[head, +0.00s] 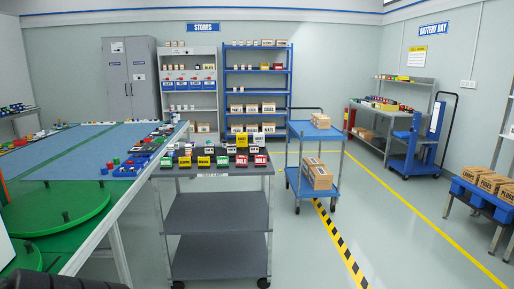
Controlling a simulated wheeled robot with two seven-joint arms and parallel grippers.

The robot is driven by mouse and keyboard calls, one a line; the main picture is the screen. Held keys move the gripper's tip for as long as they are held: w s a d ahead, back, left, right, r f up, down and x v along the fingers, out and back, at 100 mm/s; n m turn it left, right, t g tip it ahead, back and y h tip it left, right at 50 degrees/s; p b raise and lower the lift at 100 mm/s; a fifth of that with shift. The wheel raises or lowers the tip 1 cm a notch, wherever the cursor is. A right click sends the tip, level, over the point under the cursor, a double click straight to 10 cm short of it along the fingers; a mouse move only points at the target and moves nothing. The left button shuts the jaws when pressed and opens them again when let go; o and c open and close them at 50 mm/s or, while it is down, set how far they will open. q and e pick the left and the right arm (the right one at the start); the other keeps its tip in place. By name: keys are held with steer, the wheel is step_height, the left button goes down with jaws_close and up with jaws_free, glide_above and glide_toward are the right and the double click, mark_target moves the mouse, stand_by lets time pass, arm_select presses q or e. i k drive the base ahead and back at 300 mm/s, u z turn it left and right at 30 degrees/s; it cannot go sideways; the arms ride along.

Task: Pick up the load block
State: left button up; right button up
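Small labelled blocks stand on the top of a grey cart (212,171) in the middle of the view. A taller yellow block (242,141) stands behind the front row. The lettering is too small to read surely, so I cannot tell which one is the load block. Neither gripper shows clearly. Only a dark part of what looks like my own body is at the bottom left edge.
A long table (62,168) with a blue surface and green turntable discs (60,212) lies left of the cart. A blue trolley (302,184) with boxes stands to the right. Shelves line the back wall. Open floor (400,240) is at the right, past a striped line.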

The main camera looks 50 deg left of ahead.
mark_target(254, 149)
steer(key=u, duration=0.55)
steer(key=i, duration=2.75)
steer(key=u, duration=1.15)
